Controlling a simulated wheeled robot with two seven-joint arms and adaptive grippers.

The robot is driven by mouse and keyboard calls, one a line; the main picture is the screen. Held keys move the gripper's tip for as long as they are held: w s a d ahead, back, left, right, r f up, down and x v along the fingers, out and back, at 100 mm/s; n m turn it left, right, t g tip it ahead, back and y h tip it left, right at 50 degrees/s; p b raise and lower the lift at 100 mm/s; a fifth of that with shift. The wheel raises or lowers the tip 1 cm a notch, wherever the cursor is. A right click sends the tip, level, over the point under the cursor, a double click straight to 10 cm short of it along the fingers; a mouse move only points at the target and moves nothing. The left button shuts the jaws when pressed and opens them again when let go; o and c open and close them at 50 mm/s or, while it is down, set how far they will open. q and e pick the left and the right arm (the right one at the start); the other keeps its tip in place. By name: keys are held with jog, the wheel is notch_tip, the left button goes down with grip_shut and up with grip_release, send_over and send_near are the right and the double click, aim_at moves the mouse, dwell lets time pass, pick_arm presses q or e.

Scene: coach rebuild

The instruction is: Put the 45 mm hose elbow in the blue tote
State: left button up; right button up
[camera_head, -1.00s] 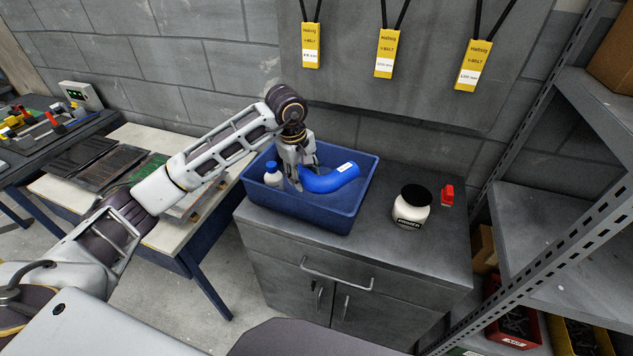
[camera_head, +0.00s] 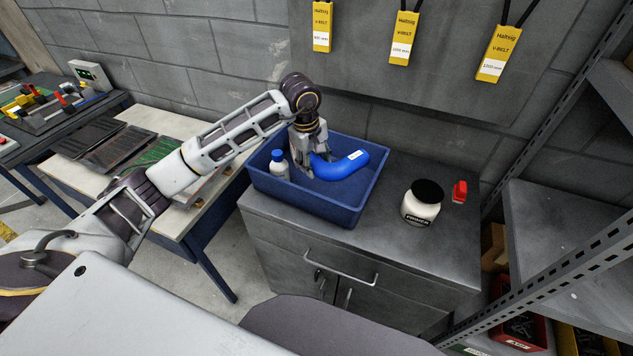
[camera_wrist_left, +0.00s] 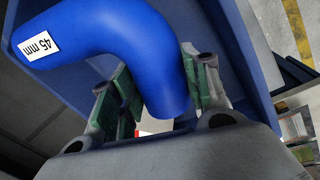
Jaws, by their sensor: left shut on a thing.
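The blue hose elbow (camera_head: 344,164) is in the blue tote (camera_head: 330,211), low inside its walls. In the left wrist view the elbow (camera_wrist_left: 112,32) carries a white label reading 45 mm. My left gripper (camera_head: 313,175) reaches down into the tote and is shut on one end of the elbow. In the left wrist view the fingers (camera_wrist_left: 160,100) stand on both sides of that end. Whether the elbow touches the tote floor I cannot tell. My right gripper is not in view.
A white bottle with a blue cap (camera_head: 279,167) stands in the tote, left of my gripper. A white jar with a black lid (camera_head: 422,204) and a small red item (camera_head: 459,192) stand on the grey cabinet top (camera_head: 385,235). A metal shelf (camera_head: 560,240) is at right.

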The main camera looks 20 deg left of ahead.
aim_at(317, 191)
pick_arm(q)
notch_tip(317, 191, down, 4)
jog(key=shift+s+r+p, duration=0.1)
jog(key=shift+p, duration=0.25)
jog(key=shift+f, duration=0.8)
notch_tip(317, 191, down, 2)
jog(key=shift+p, duration=0.3)
jog(key=shift+f, duration=0.85)
jog(key=shift+f, duration=0.15)
